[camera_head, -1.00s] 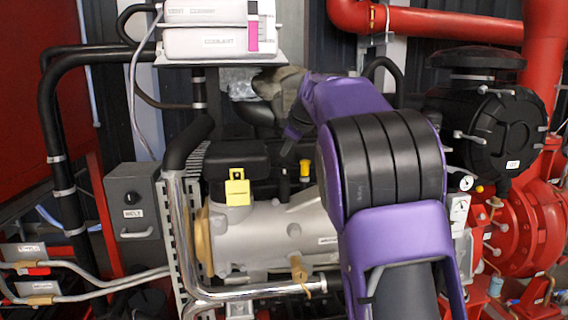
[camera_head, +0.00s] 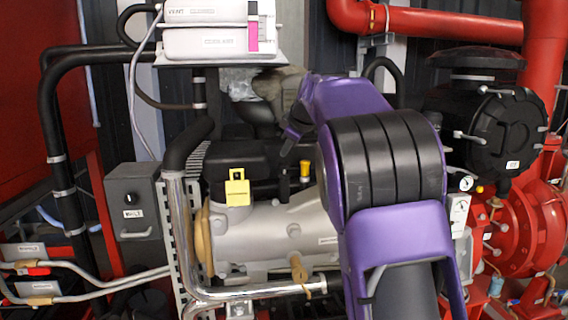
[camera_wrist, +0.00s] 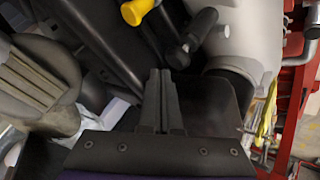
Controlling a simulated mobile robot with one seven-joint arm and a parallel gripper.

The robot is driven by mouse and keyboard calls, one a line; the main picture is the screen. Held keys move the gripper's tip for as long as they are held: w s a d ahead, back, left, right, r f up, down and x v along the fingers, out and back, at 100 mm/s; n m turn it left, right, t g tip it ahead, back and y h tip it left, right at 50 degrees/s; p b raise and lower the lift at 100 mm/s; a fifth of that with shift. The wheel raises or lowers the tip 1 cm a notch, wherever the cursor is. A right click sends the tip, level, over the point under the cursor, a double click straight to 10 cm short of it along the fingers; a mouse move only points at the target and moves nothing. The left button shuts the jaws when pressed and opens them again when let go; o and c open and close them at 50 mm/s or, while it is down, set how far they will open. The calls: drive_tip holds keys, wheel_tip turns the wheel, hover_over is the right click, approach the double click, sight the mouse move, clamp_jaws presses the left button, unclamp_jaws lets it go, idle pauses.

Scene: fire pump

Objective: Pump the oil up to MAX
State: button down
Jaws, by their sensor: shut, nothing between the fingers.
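My gripper (camera_wrist: 164,74) is shut and empty in the wrist view. Its black fingertips sit just below a black round-ended knob or handle (camera_wrist: 199,30); I cannot tell whether they touch it. A yellow-capped part (camera_wrist: 137,11) is up and to the left. In the head view, the yellow cap (camera_head: 305,168) stands on the grey metal housing (camera_head: 262,236), with a dark upright piece (camera_head: 284,176) beside it. My purple arm hides part of the housing. I cannot make out an oil level or MAX mark.
White tanks (camera_head: 212,41) with a pink strip (camera_head: 253,37) sit at upper left. A yellow tag (camera_head: 238,191) hangs on the housing. A grey switch box (camera_head: 133,199) stands left. Red pipework (camera_head: 530,230) and a black round filter (camera_head: 495,128) crowd the right.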

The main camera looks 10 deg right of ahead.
sight(285, 162)
drive_tip(key=shift+f, duration=0.15)
drive_tip(key=shift+f+b, duration=0.3)
drive_tip(key=shift+b, duration=0.05)
drive_tip(key=shift+f+b, duration=0.85)
drive_tip(key=shift+f, duration=0.35)
idle(1.1)
drive_tip(key=shift+r, duration=0.1)
drive_tip(key=shift+r+p, duration=1.3)
drive_tip(key=shift+r, duration=0.15)
wheel_tip(285, 162, up, 5)
drive_tip(key=p, duration=0.4)
drive_tip(key=shift+r, duration=0.1)
idle(2.1)
